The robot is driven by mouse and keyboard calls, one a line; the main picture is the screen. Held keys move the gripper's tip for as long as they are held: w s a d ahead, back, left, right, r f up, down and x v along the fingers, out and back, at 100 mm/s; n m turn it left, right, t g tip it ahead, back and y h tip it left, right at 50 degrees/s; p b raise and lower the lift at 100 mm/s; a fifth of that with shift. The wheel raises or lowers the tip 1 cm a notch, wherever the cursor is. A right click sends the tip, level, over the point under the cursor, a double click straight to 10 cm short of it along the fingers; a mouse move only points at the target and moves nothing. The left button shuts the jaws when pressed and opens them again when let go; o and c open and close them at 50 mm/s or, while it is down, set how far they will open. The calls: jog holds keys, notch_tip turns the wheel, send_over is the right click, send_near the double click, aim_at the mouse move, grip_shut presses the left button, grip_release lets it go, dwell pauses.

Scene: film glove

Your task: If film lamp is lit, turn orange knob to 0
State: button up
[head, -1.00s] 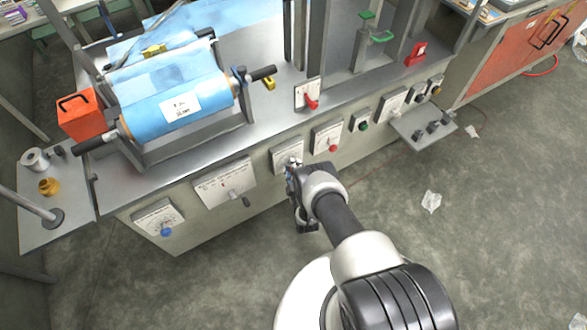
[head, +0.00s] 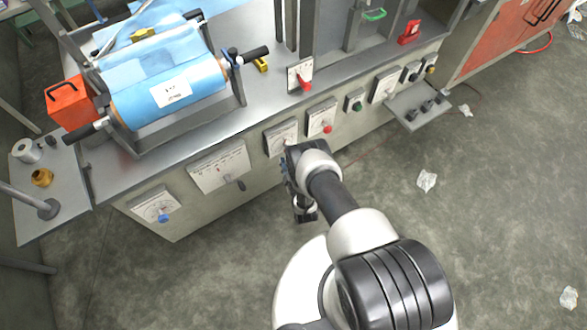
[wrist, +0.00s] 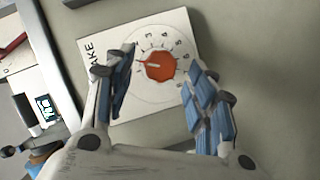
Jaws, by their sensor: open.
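The orange knob (wrist: 157,67) sits on a white dial plate (wrist: 120,50) with printed numbers, in the wrist view. A pale mark on the knob points to the left in that picture. My gripper (wrist: 162,72) is open, with one blue-padded finger on each side of the knob; I cannot tell whether either finger touches it. In the head view my gripper (head: 290,170) is at the cabinet front, below a white dial plate (head: 281,137), and hides the knob. A small green round fitting (head: 356,105) shows farther right; I cannot tell whether it is the film lamp or lit.
A blue film roll (head: 165,90) lies on the machine top. A red switch (head: 304,80), a red-knobbed dial (head: 322,118) and a blue-knobbed dial (head: 157,208) are on the same machine. A small shelf (head: 420,108) juts out at right. The floor in front is mostly open.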

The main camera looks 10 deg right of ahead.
jog(key=s+r, duration=0.1)
jog(key=s, duration=0.7)
jog(key=shift+s+r, duration=0.25)
jog(key=shift+r, duration=0.05)
jog(key=shift+a, duration=0.1)
